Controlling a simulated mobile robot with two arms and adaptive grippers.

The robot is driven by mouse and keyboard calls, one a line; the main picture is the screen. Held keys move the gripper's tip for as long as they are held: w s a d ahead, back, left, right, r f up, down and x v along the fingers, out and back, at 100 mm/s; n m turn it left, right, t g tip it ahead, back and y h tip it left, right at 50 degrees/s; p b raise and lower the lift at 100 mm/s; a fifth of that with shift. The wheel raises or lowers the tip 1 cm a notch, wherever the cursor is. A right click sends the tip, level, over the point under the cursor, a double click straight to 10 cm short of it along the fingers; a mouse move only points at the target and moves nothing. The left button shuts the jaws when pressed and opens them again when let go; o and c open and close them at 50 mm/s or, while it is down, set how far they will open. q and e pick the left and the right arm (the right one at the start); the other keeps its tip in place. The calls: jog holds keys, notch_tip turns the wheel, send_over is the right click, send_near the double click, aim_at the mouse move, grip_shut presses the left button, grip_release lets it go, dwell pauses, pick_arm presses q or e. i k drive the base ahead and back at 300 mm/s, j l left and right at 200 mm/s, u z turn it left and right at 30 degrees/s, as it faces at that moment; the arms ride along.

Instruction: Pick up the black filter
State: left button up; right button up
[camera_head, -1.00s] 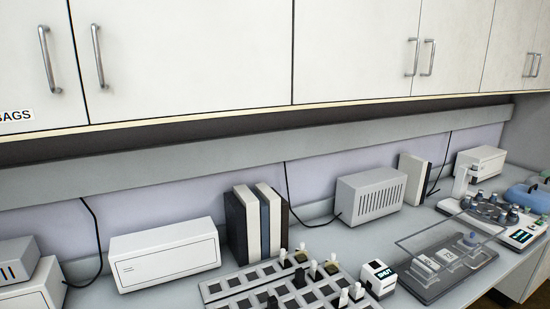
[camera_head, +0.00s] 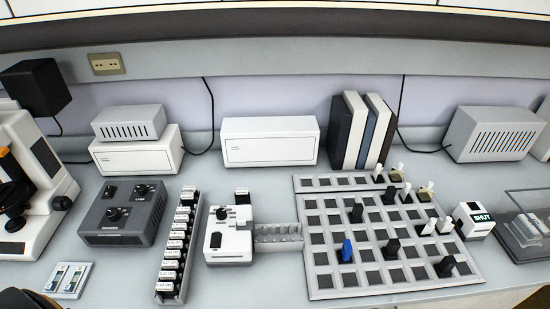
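A pale grid tray (camera_head: 322,283) with dark square slots lies on the bench right of centre. Which one the task means, I cannot tell.
A narrow rack (camera_head: 165,287) of labelled black pieces and a white device with a knob (camera_head: 230,240) stand left of the tray. A white box marked SHUT (camera_head: 472,221) sits at its right. Books (camera_head: 360,130) and white boxes (camera_head: 268,142) line the back. A microscope (camera_head: 30,180) stands far left.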

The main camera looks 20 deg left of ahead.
aim_at(242, 196)
jog(key=i+l+u, duration=0.1)
jog(key=l+u, duration=0.65)
jog(key=l, duration=0.15)
